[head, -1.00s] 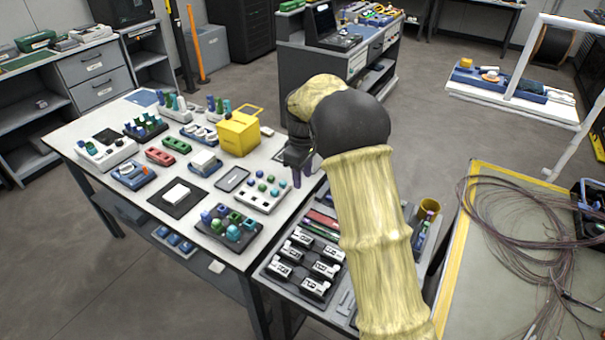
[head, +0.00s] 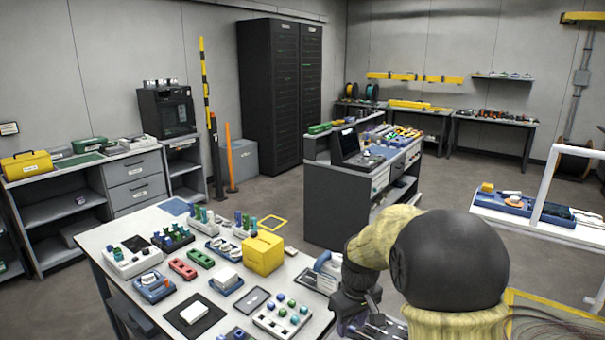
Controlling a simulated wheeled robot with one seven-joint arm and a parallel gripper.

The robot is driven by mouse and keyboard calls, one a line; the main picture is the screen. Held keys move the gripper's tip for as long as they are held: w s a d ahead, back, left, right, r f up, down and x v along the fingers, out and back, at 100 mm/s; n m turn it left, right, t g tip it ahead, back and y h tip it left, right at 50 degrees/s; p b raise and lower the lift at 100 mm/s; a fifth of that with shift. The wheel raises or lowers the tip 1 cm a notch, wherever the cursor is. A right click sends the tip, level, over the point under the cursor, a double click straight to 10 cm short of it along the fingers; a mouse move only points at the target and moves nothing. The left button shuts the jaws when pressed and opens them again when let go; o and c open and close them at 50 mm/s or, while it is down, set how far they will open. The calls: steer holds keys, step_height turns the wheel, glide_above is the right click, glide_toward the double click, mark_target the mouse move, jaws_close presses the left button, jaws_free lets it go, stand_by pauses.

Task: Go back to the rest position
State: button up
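My arm, in a pale yellow cover with a dark round joint, rises at the lower right of the head view. My gripper (head: 352,325) hangs at the bottom, just right of the white table's right edge. Its fingers are partly cut off and dark against the clutter below, so I cannot see whether they are apart. No held object shows.
The white table (head: 110,278) at lower left bears a yellow box (head: 263,253), green and red holders and a white tray (head: 283,316). A grey workbench (head: 340,205) with a laptop-like device stands behind my arm. A white-framed cart (head: 540,228) is at right. Grey floor lies between.

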steer(key=s+d+r+m+p, duration=0.1)
steer(key=s+d+m, duration=0.1)
steer(key=s, duration=0.6)
steer(key=s+d+r+m+t+p, duration=0.1)
steer(key=s+m, duration=0.3)
steer(key=s, duration=0.5)
steer(key=shift+s+d+r+t+p, duration=0.15)
steer(key=shift+s+d+t+p, duration=0.15)
steer(key=shift+d+p, duration=0.2)
